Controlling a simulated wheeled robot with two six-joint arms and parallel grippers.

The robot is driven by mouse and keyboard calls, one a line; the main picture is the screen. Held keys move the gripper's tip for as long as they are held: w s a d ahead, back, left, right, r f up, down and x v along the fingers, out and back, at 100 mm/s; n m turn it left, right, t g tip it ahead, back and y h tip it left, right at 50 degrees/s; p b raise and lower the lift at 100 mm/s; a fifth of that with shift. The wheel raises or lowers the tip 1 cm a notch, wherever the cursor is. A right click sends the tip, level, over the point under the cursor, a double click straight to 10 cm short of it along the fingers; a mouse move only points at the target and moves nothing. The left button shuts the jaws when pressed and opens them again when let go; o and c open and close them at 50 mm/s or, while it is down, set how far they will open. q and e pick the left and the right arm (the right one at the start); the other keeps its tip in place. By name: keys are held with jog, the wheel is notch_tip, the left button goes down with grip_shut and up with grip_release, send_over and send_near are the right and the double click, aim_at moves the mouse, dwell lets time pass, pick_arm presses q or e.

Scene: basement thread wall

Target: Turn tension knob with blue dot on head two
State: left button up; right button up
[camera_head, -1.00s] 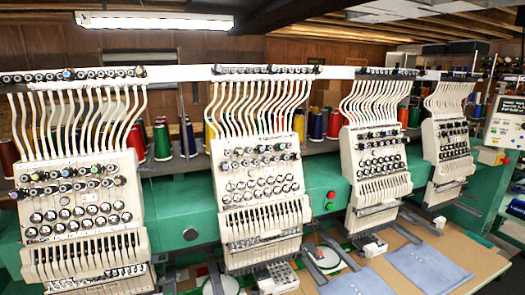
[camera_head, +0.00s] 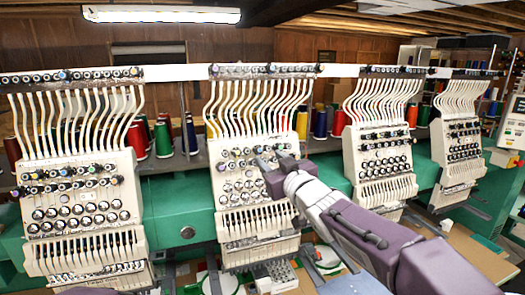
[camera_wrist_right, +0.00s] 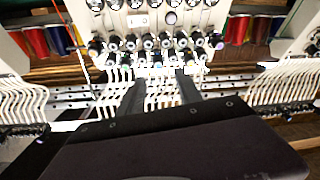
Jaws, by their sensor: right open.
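Head two (camera_head: 232,225), a cream embroidery head, is second from the left in the head view. Its tension knobs (camera_head: 236,152) sit in rows below the white thread tubes. My right gripper (camera_head: 270,163) is in front of the right part of these knobs and hides some. In the right wrist view, which looks upside down, my gripper (camera_wrist_right: 161,88) is open, its two dark fingers apart, with nothing between them but tubes behind. A row of dark knobs (camera_wrist_right: 148,41) lies beyond the fingertips. I cannot tell which knob bears the blue dot. My left gripper is out of view.
Head one (camera_head: 80,210) stands at the left, and two more heads (camera_head: 378,165) stand to the right. Green machine body (camera_head: 175,205) lies between the heads. Thread cones (camera_head: 162,138) stand behind. My right arm covers the space before the third head.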

aim_at(260, 150)
jog(key=x, duration=0.2)
jog(key=p+x, duration=0.1)
jog(key=x, duration=0.2)
jog(key=shift+w+d+p, duration=0.15)
jog(key=shift+w+p, duration=0.2)
jog(key=shift+w, duration=0.05)
jog(key=shift+w+a, duration=0.35)
jog(key=shift+d, duration=0.1)
jog(key=shift+c, duration=0.9)
grip_shut()
jog(key=shift+r+n+y+p, duration=0.15)
jog(key=shift+n+y+p, duration=0.15)
jog(key=shift+n+p, duration=0.45)
jog(key=n+g+y+p, duration=0.1)
jog(key=n+p, duration=0.3)
jog(key=n+g+y+p, duration=0.1)
jog(key=n+g+p, duration=0.1)
jog(key=n+p, duration=0.2)
jog(key=shift+w+d+r+n+p, duration=0.1)
jog(key=shift+d+r+n+p, duration=0.1)
jog(key=shift+n+p, duration=0.2)
jog(key=shift+f+n+g+p, duration=0.15)
jog(key=shift+n+g+p, duration=0.65)
jog(key=shift+n+p, duration=0.9)
jog(key=shift+n, duration=0.25)
